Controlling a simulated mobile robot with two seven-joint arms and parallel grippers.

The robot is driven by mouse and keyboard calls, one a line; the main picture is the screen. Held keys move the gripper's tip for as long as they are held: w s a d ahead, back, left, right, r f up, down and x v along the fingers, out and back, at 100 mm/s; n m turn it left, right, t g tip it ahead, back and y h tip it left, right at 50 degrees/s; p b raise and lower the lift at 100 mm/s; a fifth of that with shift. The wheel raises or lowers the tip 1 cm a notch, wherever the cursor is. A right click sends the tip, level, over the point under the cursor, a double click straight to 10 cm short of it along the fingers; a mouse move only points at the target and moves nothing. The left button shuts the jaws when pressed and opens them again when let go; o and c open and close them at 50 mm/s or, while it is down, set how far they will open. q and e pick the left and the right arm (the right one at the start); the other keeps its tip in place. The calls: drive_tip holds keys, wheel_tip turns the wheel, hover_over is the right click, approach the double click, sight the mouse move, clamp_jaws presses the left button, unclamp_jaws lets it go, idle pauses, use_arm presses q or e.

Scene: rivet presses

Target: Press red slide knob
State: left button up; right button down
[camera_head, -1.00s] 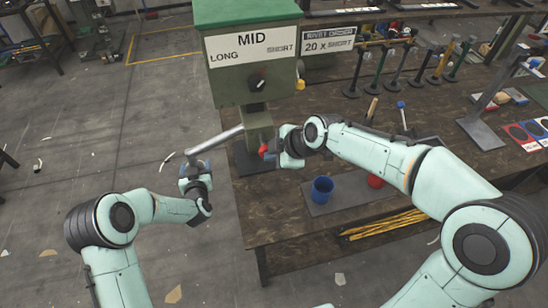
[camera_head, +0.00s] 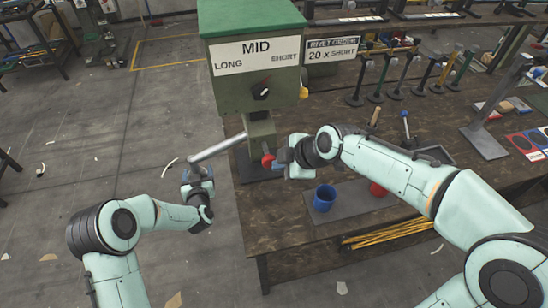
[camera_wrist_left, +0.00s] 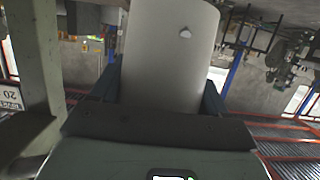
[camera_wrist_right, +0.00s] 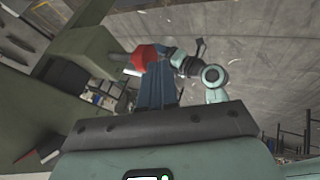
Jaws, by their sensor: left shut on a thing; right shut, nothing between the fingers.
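The red slide knob (camera_head: 268,161) is on the side of the green rivet press (camera_head: 250,90), low on its column. My right gripper (camera_head: 280,162) is shut and empty, coming from the right, with its tips at the knob. In the right wrist view the knob (camera_wrist_right: 146,57) shows at the ends of the blue fingers (camera_wrist_right: 157,88); I cannot tell if they touch it. My left gripper (camera_head: 192,174) is shut on the press's grey lever (camera_head: 220,146), near its outer end. The lever (camera_wrist_left: 168,50) fills the middle of the left wrist view, between the fingers.
The press has a "MID" sign and a black dial (camera_head: 261,92). A blue cup (camera_head: 324,198) and a red cup (camera_head: 378,189) stand on a grey mat below my right forearm. Several upright tools line the back of the wooden bench (camera_head: 300,235). Floor left of the bench is open.

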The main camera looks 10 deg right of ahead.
drive_tip(key=v, duration=0.7)
drive_tip(key=shift+s+r, duration=0.25)
use_arm(q)
drive_tip(key=shift+s, duration=0.1)
use_arm(e)
drive_tip(key=shift+d+f, duration=0.15)
idle(0.3)
use_arm(q)
drive_tip(key=shift+s+f+b, duration=0.25)
drive_tip(key=shift+s+b, duration=0.15)
drive_tip(key=shift+b, duration=0.05)
drive_tip(key=shift+s+b, duration=0.55)
drive_tip(key=shift+s, duration=0.45)
drive_tip(key=shift+s+f+b, duration=0.1)
drive_tip(key=shift+s+b, duration=0.35)
drive_tip(key=shift+b, duration=0.15)
drive_tip(key=s+b, duration=0.3)
drive_tip(key=s, duration=0.3)
drive_tip(key=shift+b, duration=0.4)
use_arm(e)
drive_tip(key=s+f+g, duration=0.1)
drive_tip(key=s+f, duration=0.2)
drive_tip(key=f, duration=0.7)
drive_tip(key=shift+s+f, duration=0.25)
drive_tip(key=shift+f, duration=0.1)
